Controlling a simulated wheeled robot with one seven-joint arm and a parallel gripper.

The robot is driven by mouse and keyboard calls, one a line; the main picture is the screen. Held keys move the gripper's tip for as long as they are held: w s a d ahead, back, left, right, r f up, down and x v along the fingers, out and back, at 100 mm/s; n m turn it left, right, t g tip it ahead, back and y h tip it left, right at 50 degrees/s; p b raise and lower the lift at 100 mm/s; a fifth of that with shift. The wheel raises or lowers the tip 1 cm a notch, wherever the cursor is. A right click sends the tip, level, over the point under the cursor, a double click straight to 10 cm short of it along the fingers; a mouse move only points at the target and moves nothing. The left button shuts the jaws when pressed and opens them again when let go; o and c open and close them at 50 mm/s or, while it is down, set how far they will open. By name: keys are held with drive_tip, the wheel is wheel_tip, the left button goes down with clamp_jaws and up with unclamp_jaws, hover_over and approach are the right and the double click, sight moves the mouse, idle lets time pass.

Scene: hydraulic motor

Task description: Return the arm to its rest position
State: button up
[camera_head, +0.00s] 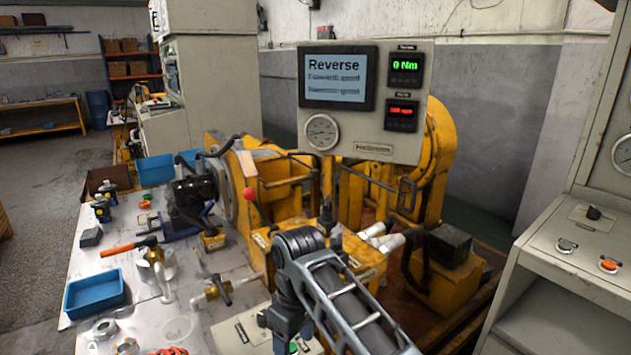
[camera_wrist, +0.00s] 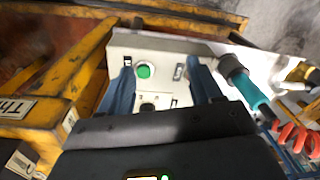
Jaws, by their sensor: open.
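My arm (camera_head: 340,300) reaches in from the bottom of the head view, over the right part of the metal table. My gripper (camera_wrist: 160,72) is open and empty in the wrist view, its two blue fingers apart. Between and beyond the fingers is a light control box (camera_wrist: 200,48) with a green button (camera_wrist: 144,71) and small switches. The box (camera_head: 228,333) also shows in the head view, partly hidden by my arm. I cannot tell whether the fingers touch it.
The yellow test stand (camera_head: 290,175) carries a panel with a display (camera_head: 337,77) reading "Reverse" and "0 Nm". A blue tray (camera_head: 95,293), an orange-handled hammer (camera_head: 125,247) and several parts crowd the table. A grey console (camera_head: 570,255) stands at the right.

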drive_tip(key=s+d+f+m+t+y, duration=0.2)
drive_tip(key=s+f+m+t+y, duration=0.25)
drive_tip(key=s+f, duration=1.1)
drive_tip(key=s+d+r+m+t+h, duration=0.1)
drive_tip(key=s+d+m+t, duration=0.1)
drive_tip(key=s+d, duration=0.4)
drive_tip(key=s+d+r+m+t+h, duration=0.1)
drive_tip(key=s+d+r+m+t, duration=0.2)
drive_tip(key=s, duration=0.5)
drive_tip(key=s+d+r+t+h, duration=0.1)
drive_tip(key=s+d+r+t, duration=0.2)
drive_tip(key=s+d+r, duration=0.4)
drive_tip(key=s+d+r+m+t+h, duration=0.1)
drive_tip(key=s+d+r, duration=0.6)
drive_tip(key=r, duration=0.8)
drive_tip(key=s+t+h, duration=0.1)
drive_tip(key=s+t, duration=0.1)
drive_tip(key=s, duration=0.1)
drive_tip(key=shift+d, duration=0.25)
